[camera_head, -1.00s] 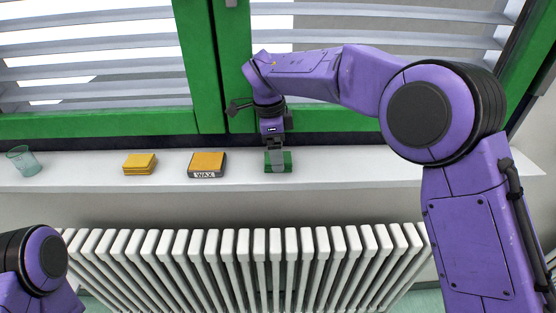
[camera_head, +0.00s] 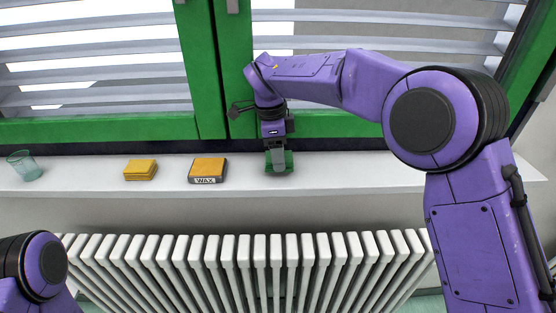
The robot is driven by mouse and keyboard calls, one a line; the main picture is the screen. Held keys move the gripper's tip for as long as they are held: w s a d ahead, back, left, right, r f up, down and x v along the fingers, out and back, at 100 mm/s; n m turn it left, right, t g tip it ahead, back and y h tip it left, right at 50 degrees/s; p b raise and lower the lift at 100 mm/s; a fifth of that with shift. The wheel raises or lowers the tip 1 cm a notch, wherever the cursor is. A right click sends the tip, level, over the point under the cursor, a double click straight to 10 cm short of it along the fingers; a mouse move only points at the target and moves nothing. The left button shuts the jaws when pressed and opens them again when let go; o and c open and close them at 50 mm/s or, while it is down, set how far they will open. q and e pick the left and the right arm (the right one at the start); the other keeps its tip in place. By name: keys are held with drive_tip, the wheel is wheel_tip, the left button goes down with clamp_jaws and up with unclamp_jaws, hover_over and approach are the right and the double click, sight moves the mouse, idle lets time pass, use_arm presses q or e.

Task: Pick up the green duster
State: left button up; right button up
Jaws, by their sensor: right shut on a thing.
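The green duster (camera_head: 287,164) is a small green block at the white window sill, right of the wax box. My right gripper (camera_head: 277,158) points down and is shut on the duster, its fingers in front of the block's middle. I cannot tell whether the duster still touches the sill. Of my left arm only a purple joint shows at the lower left; its gripper is out of the picture.
On the sill (camera_head: 350,175) stand a yellow-and-dark box marked WAX (camera_head: 208,170), a stack of yellow cloths (camera_head: 140,170) and a glass cup (camera_head: 24,166). A white radiator (camera_head: 245,270) is below. The green window frame (camera_head: 100,128) is close behind. The sill's right part is clear.

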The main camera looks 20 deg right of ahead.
drive_tip(key=s+a+r, duration=0.3)
drive_tip(key=a+r, duration=0.8)
drive_tip(key=a, duration=0.2)
drive_tip(key=shift+a, duration=0.4)
drive_tip(key=o, duration=0.5)
drive_tip(key=c, duration=0.4)
